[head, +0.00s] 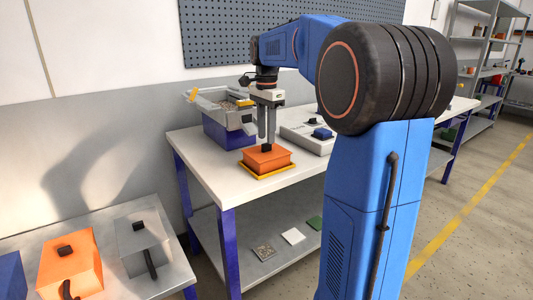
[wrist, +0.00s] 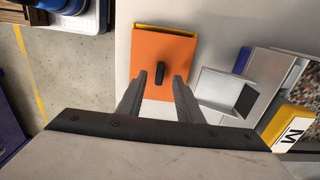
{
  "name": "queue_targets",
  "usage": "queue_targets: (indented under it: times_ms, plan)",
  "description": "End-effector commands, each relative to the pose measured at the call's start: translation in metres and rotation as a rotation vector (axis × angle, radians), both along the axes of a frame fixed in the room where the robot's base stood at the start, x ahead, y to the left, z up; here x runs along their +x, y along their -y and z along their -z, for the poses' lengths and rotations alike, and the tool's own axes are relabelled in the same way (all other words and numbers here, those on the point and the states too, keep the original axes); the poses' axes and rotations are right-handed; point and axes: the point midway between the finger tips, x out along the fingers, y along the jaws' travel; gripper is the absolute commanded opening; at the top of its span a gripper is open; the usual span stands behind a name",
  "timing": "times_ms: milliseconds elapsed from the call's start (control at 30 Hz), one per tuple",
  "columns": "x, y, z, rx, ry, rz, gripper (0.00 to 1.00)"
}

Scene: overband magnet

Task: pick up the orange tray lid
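The orange tray lid (head: 268,158) sits on the white table, with a yellow rim (head: 262,174) showing around its base. A small black knob (head: 266,148) stands on its top. My gripper (head: 266,137) is above the lid with its fingers pointing down, close to the knob. In the wrist view the orange lid (wrist: 150,52) lies beyond the fingertips, with the black knob (wrist: 163,70) between the lines of the two fingers. My gripper (wrist: 161,78) is open there, with a clear gap and nothing held. Whether the fingertips reach the knob's height is unclear.
A grey machine with a blue base (head: 222,130) stands behind the lid. A pale box with a blue block (head: 322,133) is to its right. At lower left, another orange box (head: 72,264) and a grey box (head: 142,247) stand on a lower bench. Flat pieces (head: 293,236) lie on the shelf below.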

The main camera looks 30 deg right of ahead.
Motion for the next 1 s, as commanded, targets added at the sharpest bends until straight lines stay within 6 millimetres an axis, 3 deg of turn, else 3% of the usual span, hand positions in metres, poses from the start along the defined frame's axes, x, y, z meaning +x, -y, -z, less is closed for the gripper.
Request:
queue_targets:
  times_ms: [200, 467, 633, 1000]
  plan:
    - [0.0, 0.001, 0.022, 0.0, -0.001, 0.0, 0.33]
    - [0.0, 0.001, 0.025, 0.0, 0.0, 0.0, 0.33]
    - [0.0, 0.001, 0.025, 0.0, 0.0, 0.0, 0.0]
    - [0.0, 0.001, 0.021, 0.0, 0.001, 0.0, 0.0]
